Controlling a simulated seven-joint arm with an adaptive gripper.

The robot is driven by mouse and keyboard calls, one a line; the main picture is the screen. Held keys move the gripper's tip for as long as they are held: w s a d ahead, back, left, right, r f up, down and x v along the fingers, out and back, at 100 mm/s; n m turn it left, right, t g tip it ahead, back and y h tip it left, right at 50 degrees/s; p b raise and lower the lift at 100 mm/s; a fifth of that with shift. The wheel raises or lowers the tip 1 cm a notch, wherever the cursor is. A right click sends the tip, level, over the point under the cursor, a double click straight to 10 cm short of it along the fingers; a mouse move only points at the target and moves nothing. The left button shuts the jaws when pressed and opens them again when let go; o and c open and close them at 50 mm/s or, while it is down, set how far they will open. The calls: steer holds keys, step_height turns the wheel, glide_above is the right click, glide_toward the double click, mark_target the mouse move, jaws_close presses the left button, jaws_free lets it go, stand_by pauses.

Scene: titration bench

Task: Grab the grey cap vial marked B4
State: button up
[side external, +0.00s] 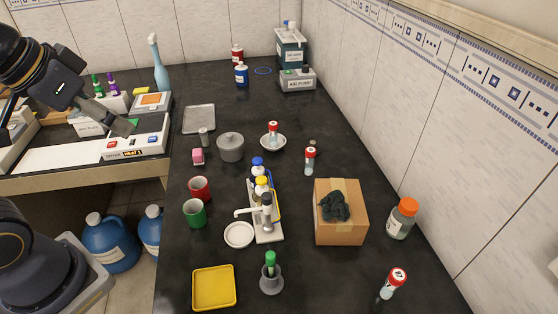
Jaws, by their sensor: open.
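A small vial with a greyish cap (204,137) stands on the dark bench behind the pink block; its label is too small to read. A second small grey-brown top (312,142) shows behind a red-capped vial, and I cannot tell what it belongs to. Red-capped vials stand in the white bowl (273,129), near the bench middle (310,157) and at the front right (395,280). No B4 mark is legible. My gripper (124,126) is open and empty at upper left, over the hotplate device, to the left of the greyish-capped vial and apart from it.
A grey lidded pot (231,148), pink block (198,157) and metal tray (199,119) surround the greyish-capped vial. Red (200,189) and green (195,214) mugs, a bottle rack (268,225) and a cardboard box (341,226) stand nearer. The bench is clear behind the pot.

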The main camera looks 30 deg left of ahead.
steer(key=w+r, duration=0.5)
steer(key=w, duration=0.1)
steer(key=n+g, duration=0.3)
steer(key=g, duration=0.2)
glide_above(203, 130)
steer(key=s, duration=0.2)
step_height(203, 130, down, 21)
steer(key=f, duration=0.3)
steer(key=w+f, duration=0.1)
steer(key=f, duration=0.6)
steer(key=shift+w+d, duration=0.1)
steer(key=shift+w, duration=0.05)
steer(key=shift+w+f, duration=0.25)
steer(key=shift+f, duration=1.25)
steer(key=shift+w+f, duration=0.2)
steer(key=shift+f, duration=1.3)
jaws_close()
